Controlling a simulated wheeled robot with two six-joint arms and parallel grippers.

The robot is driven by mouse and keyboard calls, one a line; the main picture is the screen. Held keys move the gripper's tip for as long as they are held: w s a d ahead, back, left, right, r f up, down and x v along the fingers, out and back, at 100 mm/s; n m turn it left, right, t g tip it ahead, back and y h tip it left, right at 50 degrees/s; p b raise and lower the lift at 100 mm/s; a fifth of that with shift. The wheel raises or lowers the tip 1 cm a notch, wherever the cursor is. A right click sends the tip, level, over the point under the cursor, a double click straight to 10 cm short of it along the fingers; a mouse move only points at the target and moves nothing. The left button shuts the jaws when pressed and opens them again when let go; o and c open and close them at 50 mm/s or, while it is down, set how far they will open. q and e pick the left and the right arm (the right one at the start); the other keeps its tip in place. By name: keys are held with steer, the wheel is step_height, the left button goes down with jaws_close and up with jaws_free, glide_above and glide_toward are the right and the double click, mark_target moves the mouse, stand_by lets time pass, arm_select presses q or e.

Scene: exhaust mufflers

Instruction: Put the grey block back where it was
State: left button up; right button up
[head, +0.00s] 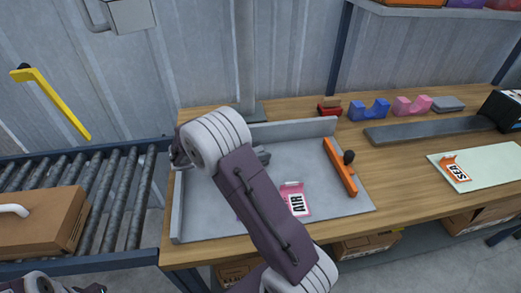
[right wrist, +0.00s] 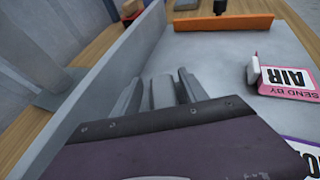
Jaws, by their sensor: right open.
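A pale grey block (right wrist: 163,92) shows in the right wrist view, between the two dark grey fingers of my right gripper (right wrist: 157,95). It appears to be at the grey tray's floor, beside the back wall; I cannot tell whether the fingers touch it. In the head view my right gripper (head: 262,155) is largely hidden behind my own arm, over the back of the tray (head: 345,207). The jaws are open. Another flat grey piece (head: 446,104) lies on the table at the back right, beside a pink one (head: 412,106). My left gripper does not show.
An orange bar (head: 338,166) with a black knob crosses the tray's right part. A pink AIR card (head: 296,200) lies in the tray. Red and blue pieces (head: 369,110) stand behind. A dark strip and pale SEA board (head: 489,165) lie right. A roller conveyor (head: 105,195) is left.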

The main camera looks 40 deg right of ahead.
steer(key=p+v, duration=0.2)
steer(key=v, duration=0.8)
steer(key=shift+a+r, duration=0.2)
steer(key=shift+a, duration=0.15)
